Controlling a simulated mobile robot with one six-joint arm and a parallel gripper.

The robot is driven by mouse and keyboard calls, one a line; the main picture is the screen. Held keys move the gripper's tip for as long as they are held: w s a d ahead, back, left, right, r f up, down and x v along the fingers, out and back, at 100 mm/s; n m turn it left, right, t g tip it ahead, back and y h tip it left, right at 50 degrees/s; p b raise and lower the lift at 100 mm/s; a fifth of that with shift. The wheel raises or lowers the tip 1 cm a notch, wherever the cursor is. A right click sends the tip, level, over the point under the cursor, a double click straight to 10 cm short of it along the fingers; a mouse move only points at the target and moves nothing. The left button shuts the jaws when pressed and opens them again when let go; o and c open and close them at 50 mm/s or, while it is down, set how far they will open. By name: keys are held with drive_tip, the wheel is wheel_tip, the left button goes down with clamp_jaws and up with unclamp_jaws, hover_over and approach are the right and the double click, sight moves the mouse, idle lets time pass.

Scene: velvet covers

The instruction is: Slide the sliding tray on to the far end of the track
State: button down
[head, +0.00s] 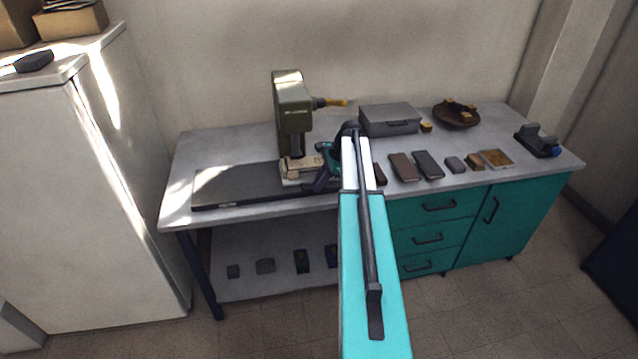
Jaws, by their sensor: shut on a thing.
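The sliding tray (296,166) is a small beige block with a pale base, below the head of the green press (291,112). It sits toward the right part of a long dark flat bed (235,187), which looks like the track and runs left along the table. My gripper (318,170) is at the tray's right side and shut on it. My arm hides the bed's right end, and the fingertips are too small to see clearly.
A grey metal case (388,120) stands behind my arm, with a brown bowl (456,115) farther right. Several dark blocks, such as this one (428,164), lie right of my arm. The bed's left part is clear. A white cabinet (85,190) stands left of the table.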

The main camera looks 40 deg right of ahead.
drive_tip(key=shift+s+d, duration=0.15)
drive_tip(key=shift+d, duration=0.2)
drive_tip(key=c, duration=1.8)
unclamp_jaws()
drive_tip(key=shift+a, duration=0.2)
drive_tip(key=shift+r, duration=0.1)
drive_tip(key=b+v, duration=0.3)
drive_tip(key=v, duration=1)
drive_tip(key=shift+r, duration=0.25)
drive_tip(key=shift+s+d, duration=0.2)
